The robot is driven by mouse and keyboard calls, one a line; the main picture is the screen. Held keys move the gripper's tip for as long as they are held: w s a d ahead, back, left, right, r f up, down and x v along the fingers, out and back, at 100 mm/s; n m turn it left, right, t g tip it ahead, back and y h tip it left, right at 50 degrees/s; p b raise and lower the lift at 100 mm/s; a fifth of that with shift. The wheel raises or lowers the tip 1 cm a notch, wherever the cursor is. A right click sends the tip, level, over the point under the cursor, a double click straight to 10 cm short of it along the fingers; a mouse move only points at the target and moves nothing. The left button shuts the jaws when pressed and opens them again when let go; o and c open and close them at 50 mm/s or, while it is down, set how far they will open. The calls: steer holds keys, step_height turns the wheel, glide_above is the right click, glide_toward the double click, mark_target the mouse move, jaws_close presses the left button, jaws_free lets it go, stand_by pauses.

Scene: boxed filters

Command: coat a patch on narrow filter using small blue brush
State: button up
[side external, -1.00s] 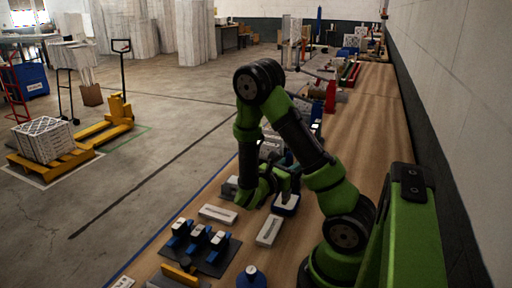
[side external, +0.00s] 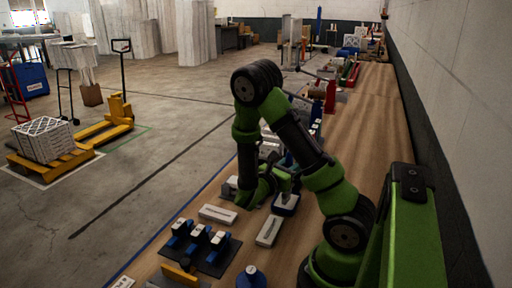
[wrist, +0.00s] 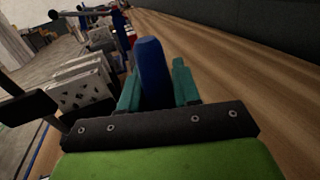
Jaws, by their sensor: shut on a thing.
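My gripper (wrist: 155,82) is shut on a blue handle, the small blue brush (wrist: 152,65), which stands up between the teal fingers in the wrist view. Its bristle end is hidden. In the side external view the wrist is bent low over the bench, near a dark tray with a pale top (side external: 286,204); the fingers and brush are too small and dark to make out there. Two narrow pale slabs lie flat close by, one to the left (side external: 217,214) and one nearer the camera (side external: 269,231). I cannot tell which thing is the narrow filter.
A dark mat (side external: 213,266) with several blue, white-topped blocks lies at the bench's near left. A round blue container (side external: 251,277) stands beside it. White boxes (wrist: 80,88) stand left of the fingers in the wrist view. The bench (side external: 372,115) is bare along the wall.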

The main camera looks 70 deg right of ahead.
steer(key=shift+f, duration=0.1)
step_height(320, 180, up, 7)
stand_by(0.7)
steer(key=shift+w+a, duration=0.1)
steer(key=w+a+r+n+t+y, duration=0.1)
steer(key=w+a+r+n+t, duration=0.3)
steer(key=w+t, duration=0.35)
steer(key=w+a+r+n+t, duration=0.3)
steer(key=w+a+n+t, duration=0.25)
steer(key=w+a, duration=0.2)
steer(key=w+a+r+n+t+y, duration=0.3)
steer(key=w+a+n+t+y, duration=0.1)
steer(key=a, duration=0.3)
steer(key=w+a+r+n+t+y, duration=0.3)
steer(key=w+a+n+t+y, duration=0.1)
steer(key=a+y, duration=0.3)
steer(key=shift+w+a+t, duration=0.2)
steer(key=shift+a+t, duration=0.4)
steer(key=shift+t, duration=0.1)
steer(key=shift+d+n, duration=0.15)
steer(key=shift+n, duration=0.1)
